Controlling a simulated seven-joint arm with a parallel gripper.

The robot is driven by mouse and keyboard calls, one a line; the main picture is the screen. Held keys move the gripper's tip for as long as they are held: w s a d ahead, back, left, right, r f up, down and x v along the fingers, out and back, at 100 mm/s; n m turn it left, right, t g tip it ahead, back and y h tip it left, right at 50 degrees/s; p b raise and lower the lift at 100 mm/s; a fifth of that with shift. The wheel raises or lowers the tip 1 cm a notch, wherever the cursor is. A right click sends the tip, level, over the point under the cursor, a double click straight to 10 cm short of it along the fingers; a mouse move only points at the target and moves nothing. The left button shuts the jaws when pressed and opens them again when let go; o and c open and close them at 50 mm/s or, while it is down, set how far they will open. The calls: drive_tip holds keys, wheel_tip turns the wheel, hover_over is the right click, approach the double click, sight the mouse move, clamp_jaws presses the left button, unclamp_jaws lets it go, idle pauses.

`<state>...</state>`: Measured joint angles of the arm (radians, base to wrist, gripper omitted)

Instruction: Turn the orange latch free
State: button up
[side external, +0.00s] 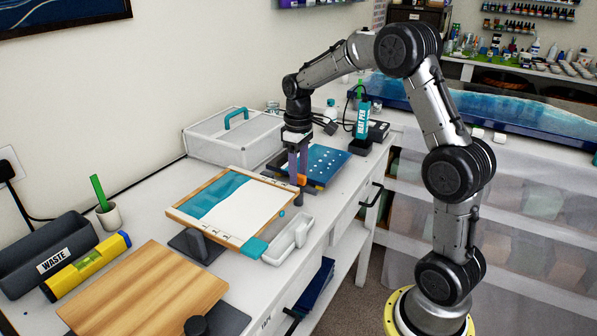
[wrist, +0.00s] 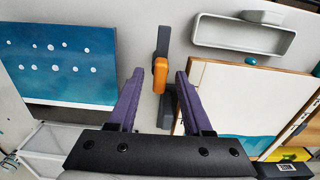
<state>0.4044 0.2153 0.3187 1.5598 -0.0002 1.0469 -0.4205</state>
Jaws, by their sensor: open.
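The orange latch (wrist: 160,75) sits upright in the wrist view, on a dark grey fixture (wrist: 163,42). In the side external view a small orange part of the latch (side external: 302,180) shows just below the fingers. My gripper (wrist: 160,74) is open, with its purple fingers left and right of the latch and a visible gap on each side. Nothing is held. In the side external view my gripper (side external: 298,175) points down at the latch, between the blue panel and the wood-framed board. Whether a fingertip touches the fixture cannot be told.
The blue dotted panel (side external: 330,160) lies behind the latch. The wood-framed teal and white board (side external: 250,208) is at front left, on a grey support. A white tray (side external: 290,240) lies beside it near the table edge.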

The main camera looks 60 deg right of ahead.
wheel_tip(320, 180, up, 14)
idle(0.6)
drive_tip(key=shift+f, duration=0.1)
drive_tip(key=s+a+r+n+t, duration=0.25)
drive_tip(key=s+a+r, duration=0.35)
drive_tip(key=s+a, duration=0.65)
drive_tip(key=s+a+f+m+t, duration=0.2)
drive_tip(key=s+a+f+t, duration=0.1)
drive_tip(key=s+f, duration=0.7)
drive_tip(key=shift+a+f+m, duration=0.35)
drive_tip(key=shift+a+f, duration=0.2)
drive_tip(key=shift+a, duration=0.05)
